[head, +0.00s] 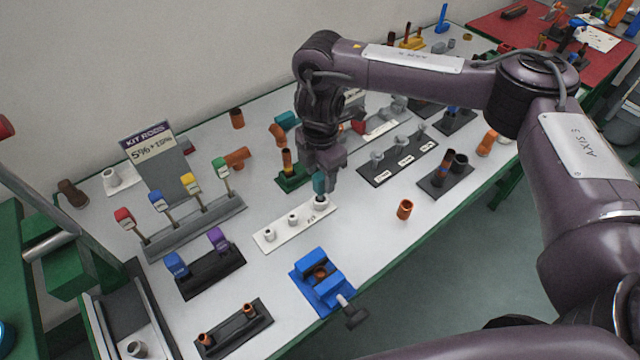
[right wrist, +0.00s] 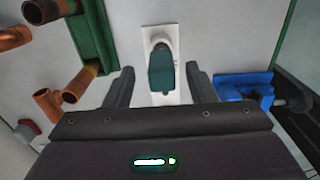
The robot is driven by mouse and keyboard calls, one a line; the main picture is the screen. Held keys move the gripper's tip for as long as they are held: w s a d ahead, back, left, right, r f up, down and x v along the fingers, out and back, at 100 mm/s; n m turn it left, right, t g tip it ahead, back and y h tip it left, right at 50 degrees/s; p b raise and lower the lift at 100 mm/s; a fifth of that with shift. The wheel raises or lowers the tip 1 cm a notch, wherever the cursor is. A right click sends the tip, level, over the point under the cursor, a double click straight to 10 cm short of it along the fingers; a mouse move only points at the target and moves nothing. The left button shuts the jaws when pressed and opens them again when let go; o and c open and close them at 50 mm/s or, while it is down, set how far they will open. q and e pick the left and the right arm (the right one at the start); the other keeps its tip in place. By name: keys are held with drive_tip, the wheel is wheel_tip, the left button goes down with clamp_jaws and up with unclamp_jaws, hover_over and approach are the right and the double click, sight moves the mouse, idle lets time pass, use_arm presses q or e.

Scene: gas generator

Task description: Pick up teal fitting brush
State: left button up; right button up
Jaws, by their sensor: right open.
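The teal fitting brush (head: 319,186) stands upright at the right end of a white holder strip (head: 268,238), its head up. It also shows in the right wrist view (right wrist: 161,72), with the white strip beneath it. My right gripper (head: 324,172) is open and points down over the brush. In the right wrist view its two fingers (right wrist: 158,76) lie on either side of the teal head, with a gap on each side. Whether they are low enough to surround the head I cannot tell. My left gripper is not in view.
A green holder (head: 293,181) with copper pipe stands just left of my gripper. A blue vise (head: 322,283) sits at the table's front edge. A dark tray of fittings (head: 398,158) lies to the right. A copper coupling (head: 404,209) stands on clear table.

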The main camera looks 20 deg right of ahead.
sight(320, 186)
wheel_tip(320, 186, down, 4)
drive_tip(key=shift+s+r, duration=0.1)
drive_tip(key=shift+s, duration=0.05)
drive_tip(key=c, duration=0.9)
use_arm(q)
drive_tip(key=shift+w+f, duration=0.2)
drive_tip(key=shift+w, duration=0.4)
